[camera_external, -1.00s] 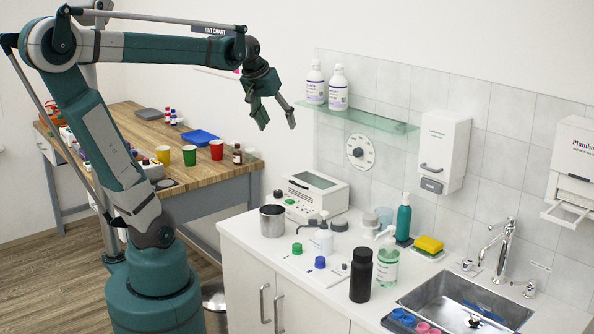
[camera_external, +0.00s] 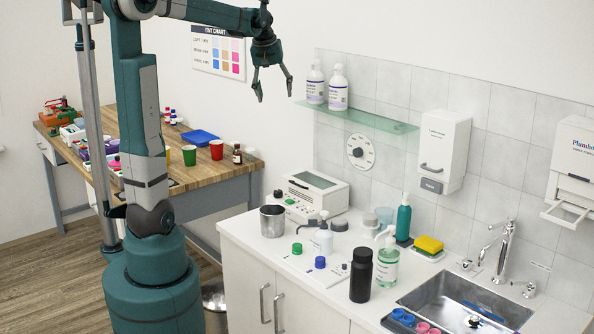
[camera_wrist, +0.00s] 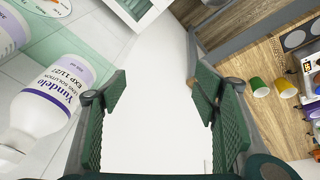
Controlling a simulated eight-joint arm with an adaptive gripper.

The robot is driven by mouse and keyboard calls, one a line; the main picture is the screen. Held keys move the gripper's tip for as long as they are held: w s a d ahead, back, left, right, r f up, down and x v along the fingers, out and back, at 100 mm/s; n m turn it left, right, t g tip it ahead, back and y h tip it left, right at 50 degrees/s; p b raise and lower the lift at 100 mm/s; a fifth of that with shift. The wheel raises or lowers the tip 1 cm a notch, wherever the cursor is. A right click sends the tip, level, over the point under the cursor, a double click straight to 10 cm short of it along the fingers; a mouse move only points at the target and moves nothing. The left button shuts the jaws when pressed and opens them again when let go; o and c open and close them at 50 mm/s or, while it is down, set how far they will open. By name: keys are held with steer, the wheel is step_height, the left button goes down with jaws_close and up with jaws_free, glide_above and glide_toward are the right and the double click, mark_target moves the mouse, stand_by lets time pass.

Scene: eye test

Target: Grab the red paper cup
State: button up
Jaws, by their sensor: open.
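The red paper cup (camera_external: 216,150) stands upright on the wooden table, right of a green cup (camera_external: 189,155), in the external view. A yellow cup (camera_external: 166,155) at the left is partly hidden by my arm. My gripper (camera_external: 273,92) is open and empty, high in the air, above and right of the red cup in the picture and well apart from it. In the wrist view, my open fingers (camera_wrist: 158,93) have nothing between them. The yellow cup (camera_wrist: 259,87) and green cup (camera_wrist: 285,88) show at the right there; I cannot make out the red cup.
White pump bottles (camera_external: 338,88) stand on a glass shelf (camera_external: 365,119) right of my gripper. The white counter (camera_external: 300,262) holds a steel beaker (camera_external: 272,221) and several bottles.

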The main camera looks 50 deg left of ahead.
steer(key=w+a+f+n+g+p, duration=0.1)
steer(key=w+a+n, duration=0.15)
steer(key=a, duration=0.65)
steer(key=w+a+f+n+p, duration=0.15)
steer(key=w+a, duration=0.25)
steer(key=a, duration=0.5)
steer(key=n+g+h+p, duration=0.1)
steer(key=n+g+p, duration=0.1)
steer(key=n+p, duration=0.4)
glide_above(216, 143)
steer(key=s+d, duration=0.2)
steer(key=d, duration=0.1)
step_height(216, 143, down, 14)
step_height(216, 143, down, 10)
steer(key=shift+a+f+b, duration=0.15)
steer(key=shift+a+b, duration=0.05)
steer(key=shift+b, duration=0.1)
steer(key=shift+w, duration=0.1)
steer(key=shift+f, duration=1.3)
steer(key=shift+w+d+f+p, duration=0.1)
steer(key=shift+f+p, duration=0.1)
steer(key=shift+f, duration=1.1)
steer(key=shift+w+f+p, duration=0.1)
steer(key=shift+f+p, duration=0.05)
steer(key=shift+f, duration=1.15)
